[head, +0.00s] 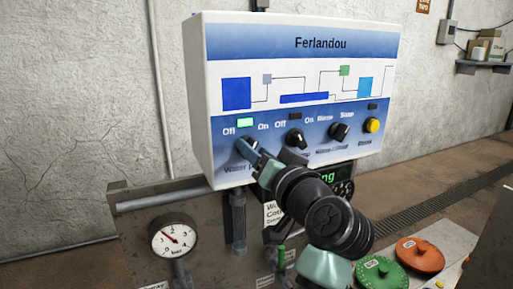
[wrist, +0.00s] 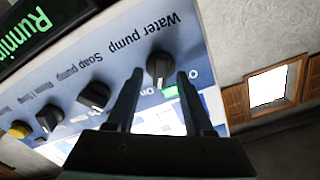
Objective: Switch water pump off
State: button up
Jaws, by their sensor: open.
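The white and blue control panel (head: 290,80) labelled Ferlandou faces me in the head view. The black water pump knob (wrist: 160,66) sits under its "Water pump" label in the wrist view, which shows the panel upside down. My gripper (wrist: 160,73) is open, with one fingertip on each side of this knob; I cannot tell whether they touch it. In the head view my gripper (head: 249,152) reaches the panel's lower left and partly hides the knob. A green lamp (head: 245,123) is lit above it, between "Off" and "On".
Right of it are the soap pump knob (head: 296,138), another black knob (head: 340,131) and a yellow button (head: 372,125). A pressure gauge (head: 173,238) is below left. Green (head: 381,277) and orange (head: 420,255) round lids lie lower right. A display partly reading "Running" (wrist: 25,35) is close by.

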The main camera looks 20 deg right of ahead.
grip_shut()
jog(key=shift+f+n+b, duration=0.1)
jog(key=shift+n+b, duration=0.2)
jog(key=shift+b, duration=0.1)
jog(key=shift+a+n+b, duration=0.15)
jog(key=shift+n+b, duration=2.1)
jog(key=shift+n, duration=0.6)
jog(key=shift+a+n+b, duration=0.1)
jog(key=shift+n+b, duration=2.1)
jog(key=shift+n, duration=0.65)
